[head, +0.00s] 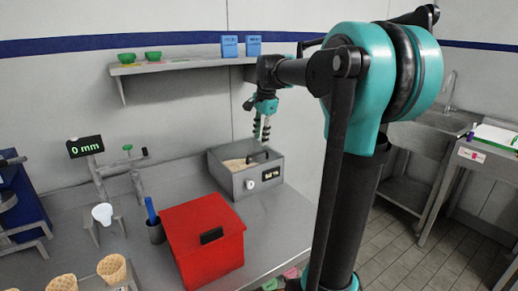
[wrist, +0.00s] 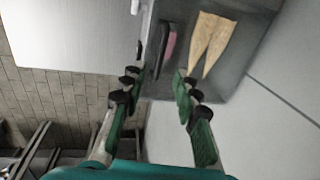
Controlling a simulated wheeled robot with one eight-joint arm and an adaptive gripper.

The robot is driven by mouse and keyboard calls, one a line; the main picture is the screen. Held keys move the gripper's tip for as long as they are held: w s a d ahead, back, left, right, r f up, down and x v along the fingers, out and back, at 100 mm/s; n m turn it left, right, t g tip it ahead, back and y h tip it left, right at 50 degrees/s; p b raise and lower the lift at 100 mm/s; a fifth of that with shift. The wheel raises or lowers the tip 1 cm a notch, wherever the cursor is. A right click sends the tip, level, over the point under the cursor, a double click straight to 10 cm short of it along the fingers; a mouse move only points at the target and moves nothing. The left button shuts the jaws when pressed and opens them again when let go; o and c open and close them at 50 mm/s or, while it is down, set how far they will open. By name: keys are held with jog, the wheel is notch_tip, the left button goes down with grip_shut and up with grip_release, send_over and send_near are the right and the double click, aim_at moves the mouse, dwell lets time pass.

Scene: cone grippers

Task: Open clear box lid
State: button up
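The clear box (head: 232,184) is a grey bin with a small display on its front, at the back of the counter. Pale contents show through its top. The clear lid itself is hard to make out; a dark handle (head: 259,156) shows at its right side. In the wrist view the box (wrist: 240,28) is at the top, with tan cone-shaped contents (wrist: 209,42) and the dark, pink-edged handle (wrist: 166,50). My gripper (head: 261,136) is above the box, pointing down. In the wrist view my gripper (wrist: 160,82) is open and empty, its fingers apart, with the handle beyond and between the tips.
A red box (head: 205,235) stands in front of the clear box, with a dark cup (head: 155,232) beside it. Waffle cones (head: 111,269) and a scale display (head: 86,147) are at the left. A shelf (head: 180,62) with green bowls and blue boxes hangs on the back wall.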

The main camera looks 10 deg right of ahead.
aim_at(259, 153)
jog(key=f, duration=0.3)
jog(key=w+f, duration=0.1)
jog(key=f, duration=0.1)
jog(key=shift+a+f, duration=0.25)
jog(key=shift+f, duration=0.05)
grip_shut()
